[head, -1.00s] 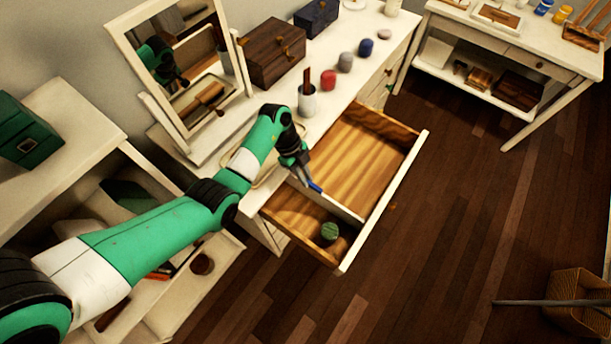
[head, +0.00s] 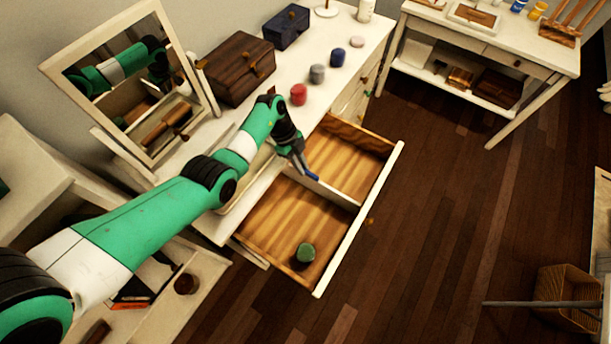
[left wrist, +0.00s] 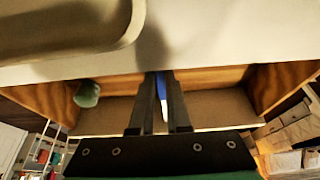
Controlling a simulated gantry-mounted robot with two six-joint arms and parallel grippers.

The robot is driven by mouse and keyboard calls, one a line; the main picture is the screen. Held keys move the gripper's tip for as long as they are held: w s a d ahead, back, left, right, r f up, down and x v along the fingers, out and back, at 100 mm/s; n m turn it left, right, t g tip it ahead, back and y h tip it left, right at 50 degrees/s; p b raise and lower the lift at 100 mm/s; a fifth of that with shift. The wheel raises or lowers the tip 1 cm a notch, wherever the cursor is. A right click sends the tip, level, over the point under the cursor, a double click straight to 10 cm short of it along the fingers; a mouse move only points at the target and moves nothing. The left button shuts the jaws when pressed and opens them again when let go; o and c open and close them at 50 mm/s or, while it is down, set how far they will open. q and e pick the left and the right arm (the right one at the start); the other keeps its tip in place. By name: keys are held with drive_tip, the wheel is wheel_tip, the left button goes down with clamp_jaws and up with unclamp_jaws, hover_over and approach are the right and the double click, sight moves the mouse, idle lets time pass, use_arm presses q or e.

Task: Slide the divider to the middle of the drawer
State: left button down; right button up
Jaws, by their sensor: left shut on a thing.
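The drawer (head: 360,238) is pulled out of the white dresser, with wooden inner walls and a white front. A thin white divider (head: 338,196) stands across it, close to the middle of its length and slightly toward the far end. My left gripper (head: 312,175) reaches in over the dresser edge and is shut on the divider at its dresser-side part. In the left wrist view the two dark fingers (left wrist: 161,82) point into the drawer and hide most of the divider. A green round item (head: 305,253) lies in the nearer compartment. My right gripper is not in view.
The far compartment (head: 345,158) looks empty. The dresser top holds a mirror (head: 135,85), a brown box (head: 237,68), a blue box (head: 286,26) and several small jars. A beige tray edge (left wrist: 70,25) sits above the drawer.

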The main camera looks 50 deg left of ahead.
use_arm(q)
drive_tip(key=shift+f, duration=0.15)
drive_tip(key=shift+w, duration=0.15)
drive_tip(key=c, duration=0.9)
unclamp_jaws()
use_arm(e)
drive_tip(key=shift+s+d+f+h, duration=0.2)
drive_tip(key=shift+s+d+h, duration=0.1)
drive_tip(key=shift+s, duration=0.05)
use_arm(q)
drive_tip(key=p+v, duration=0.4)
drive_tip(key=v, duration=0.8)
drive_tip(key=shift+p, duration=0.3)
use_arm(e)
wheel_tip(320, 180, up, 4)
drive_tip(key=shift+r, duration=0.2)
